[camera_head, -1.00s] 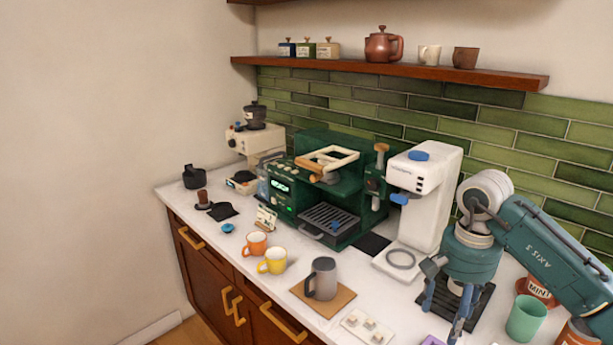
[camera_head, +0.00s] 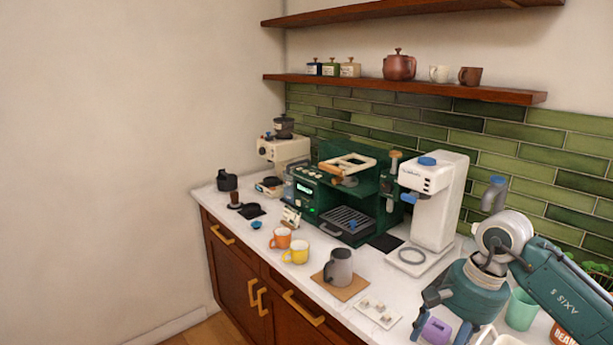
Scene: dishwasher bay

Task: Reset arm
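My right arm comes in from the right edge, and its teal gripper (camera_head: 442,329) points down over the front right of the counter. Its fingers are spread apart. A small purple object (camera_head: 436,329) shows between and behind the fingers; the gripper does not look closed on it, though the bottom of the frame cuts off part of the view. My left gripper is not in view.
The counter (camera_head: 330,305) holds a grey pitcher (camera_head: 341,268) on a board, an orange cup (camera_head: 281,238), a yellow cup (camera_head: 296,252), a green espresso machine (camera_head: 340,195) and a white machine (camera_head: 433,200). A green cup (camera_head: 521,310) stands beside my arm. Shelves (camera_head: 400,88) hang above.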

